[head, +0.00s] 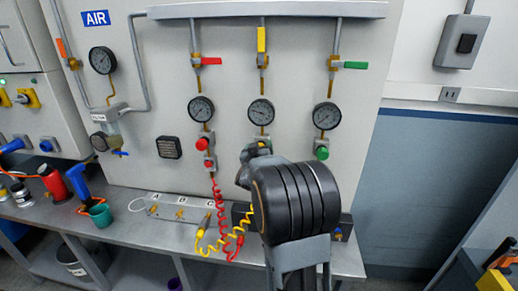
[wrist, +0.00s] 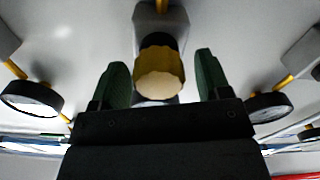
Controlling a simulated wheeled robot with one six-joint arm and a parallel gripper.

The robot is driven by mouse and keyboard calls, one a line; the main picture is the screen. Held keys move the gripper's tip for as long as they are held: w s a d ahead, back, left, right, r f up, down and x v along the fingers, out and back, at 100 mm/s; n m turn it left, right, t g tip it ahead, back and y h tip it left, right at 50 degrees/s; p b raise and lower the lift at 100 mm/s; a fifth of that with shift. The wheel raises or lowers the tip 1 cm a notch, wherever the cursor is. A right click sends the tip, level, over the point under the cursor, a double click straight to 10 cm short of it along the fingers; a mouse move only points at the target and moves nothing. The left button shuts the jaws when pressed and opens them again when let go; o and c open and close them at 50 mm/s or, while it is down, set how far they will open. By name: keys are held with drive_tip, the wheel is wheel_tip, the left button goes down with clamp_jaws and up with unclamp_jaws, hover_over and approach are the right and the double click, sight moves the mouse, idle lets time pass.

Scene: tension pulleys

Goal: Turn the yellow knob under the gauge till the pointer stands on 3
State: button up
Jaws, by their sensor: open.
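The yellow knob (wrist: 160,76) shows in the wrist view, end-on with a pale front face, on a grey regulator body. My gripper (wrist: 161,84) is open, with one green fingertip on each side of the knob and a visible gap to each. In the head view my gripper (head: 256,152) is at the knob under the middle gauge (head: 261,111), and my arm hides most of the knob. The pointer's number is too small to read.
A red knob (head: 203,144) is on the left line and a green knob (head: 321,153) on the right, each under its own gauge. Red and yellow coiled hoses (head: 221,228) hang below. The bench (head: 130,232) holds cups and tools at left.

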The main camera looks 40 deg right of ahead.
drive_tip(key=c, duration=0.9)
drive_tip(key=m+b, duration=0.1)
drive_tip(key=b, duration=0.2)
drive_tip(key=shift+f+m, duration=0.3)
drive_tip(key=shift+f, duration=0.05)
drive_tip(key=shift+s+m+b, duration=0.1)
drive_tip(key=shift+m+b, duration=1)
drive_tip(key=shift+b, duration=0.1)
drive_tip(key=shift+d+r+m+b, duration=0.1)
drive_tip(key=shift+r+m+b, duration=0.3)
drive_tip(key=shift+m, duration=0.4)
drive_tip(key=o, duration=0.9)
